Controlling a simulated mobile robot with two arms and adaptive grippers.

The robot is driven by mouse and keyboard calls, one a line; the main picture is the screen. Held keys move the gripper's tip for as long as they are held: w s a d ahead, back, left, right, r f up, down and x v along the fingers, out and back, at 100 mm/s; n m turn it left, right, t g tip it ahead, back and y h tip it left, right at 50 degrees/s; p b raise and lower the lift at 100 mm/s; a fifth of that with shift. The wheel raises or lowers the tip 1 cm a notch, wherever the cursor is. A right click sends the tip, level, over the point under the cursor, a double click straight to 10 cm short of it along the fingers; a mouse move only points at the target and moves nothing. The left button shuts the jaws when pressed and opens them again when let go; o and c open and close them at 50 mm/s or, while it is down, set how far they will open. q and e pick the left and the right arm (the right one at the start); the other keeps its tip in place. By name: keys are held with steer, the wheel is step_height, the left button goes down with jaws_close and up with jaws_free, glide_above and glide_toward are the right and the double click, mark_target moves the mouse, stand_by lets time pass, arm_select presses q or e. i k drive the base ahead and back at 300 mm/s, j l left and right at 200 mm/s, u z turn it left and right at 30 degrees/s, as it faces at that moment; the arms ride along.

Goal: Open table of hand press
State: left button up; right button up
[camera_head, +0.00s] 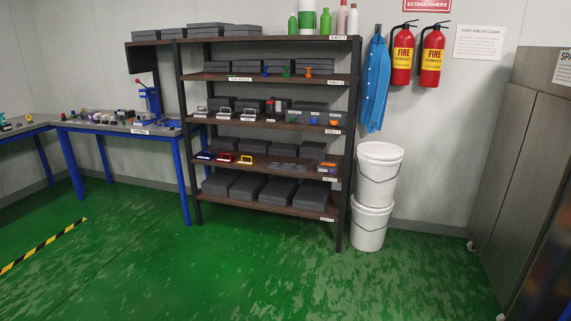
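A blue hand press (150,104) stands upright on the right end of a grey-topped workbench (168,129) with blue legs, at the left of the view. It is small and distant, so I cannot make out its table or whether that is open. A small label sits on the bench edge below it. Neither of my grippers shows in this view.
A tall shelf (278,125) with grey boxes and small coloured tools stands right of the bench. Stacked white buckets (378,172), fire extinguishers (403,56) and a grey cabinet (527,150) are further right. The green floor (190,270) in front is clear, with a yellow-black stripe (42,245) at left.

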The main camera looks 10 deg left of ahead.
mark_target(149, 117)
steer(key=i+u, duration=0.3)
steer(key=i, duration=0.25)
steer(key=i+l+u, duration=0.15)
steer(key=i+u, duration=0.2)
steer(key=i, duration=0.15)
steer(key=i+l+u, duration=0.3)
steer(key=i, duration=0.25)
steer(key=i+j+u, duration=0.35)
steer(key=i, duration=1.05)
steer(key=i+l+u, duration=0.1)
steer(key=i+u, duration=0.3)
steer(key=i, duration=0.95)
steer(key=i+z, duration=0.15)
steer(key=i, duration=0.4)
steer(key=i+j+z, duration=0.15)
steer(key=i, duration=0.4)
steer(key=i+j+z, duration=0.2)
steer(key=i, duration=0.35)
